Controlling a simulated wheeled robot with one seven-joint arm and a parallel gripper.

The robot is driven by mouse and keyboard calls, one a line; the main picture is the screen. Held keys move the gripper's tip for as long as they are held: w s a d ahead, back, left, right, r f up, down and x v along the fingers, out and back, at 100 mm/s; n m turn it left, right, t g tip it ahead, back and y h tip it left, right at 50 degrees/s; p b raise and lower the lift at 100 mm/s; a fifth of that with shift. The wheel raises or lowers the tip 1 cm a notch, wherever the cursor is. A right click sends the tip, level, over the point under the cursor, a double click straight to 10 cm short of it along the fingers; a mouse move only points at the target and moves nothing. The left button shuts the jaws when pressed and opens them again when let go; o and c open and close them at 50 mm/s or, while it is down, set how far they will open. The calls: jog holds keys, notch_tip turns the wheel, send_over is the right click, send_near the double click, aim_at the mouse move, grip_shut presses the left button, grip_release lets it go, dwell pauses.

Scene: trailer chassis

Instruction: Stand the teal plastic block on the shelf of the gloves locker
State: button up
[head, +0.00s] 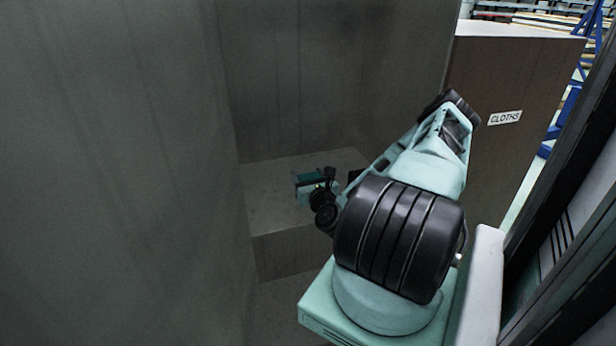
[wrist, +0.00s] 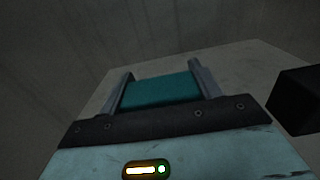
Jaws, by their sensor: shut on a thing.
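The teal plastic block (wrist: 160,90) sits between the two fingers of my gripper (wrist: 163,80), which is shut on it. In the head view the block (head: 309,174) shows as a small teal patch at the end of my arm, over the grey shelf (head: 270,203) inside a locker. The gripper also shows in the head view (head: 307,180), partly covered by my wrist. I cannot tell whether the block touches the shelf. No label for gloves shows on this locker.
Grey locker walls (head: 330,80) close in the shelf at the back and left. A dark box-like thing (wrist: 296,100) is at the right in the wrist view. Bare shelf shows around the gripper.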

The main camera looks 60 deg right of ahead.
jog(key=shift+f, duration=0.1)
jog(key=shift+f, duration=0.1)
jog(key=o, duration=1.1)
jog(key=shift+s, duration=0.1)
jog(key=v, duration=0.7)
jog(key=p+v, duration=0.1)
jog(key=v, duration=0.3)
jog(key=shift+s+a+r, duration=0.1)
jog(key=shift+a+r, duration=0.05)
jog(key=shift+r, duration=0.1)
jog(key=shift+s+a+f, duration=0.1)
jog(key=shift+s+a, duration=0.1)
jog(key=shift+s, duration=0.05)
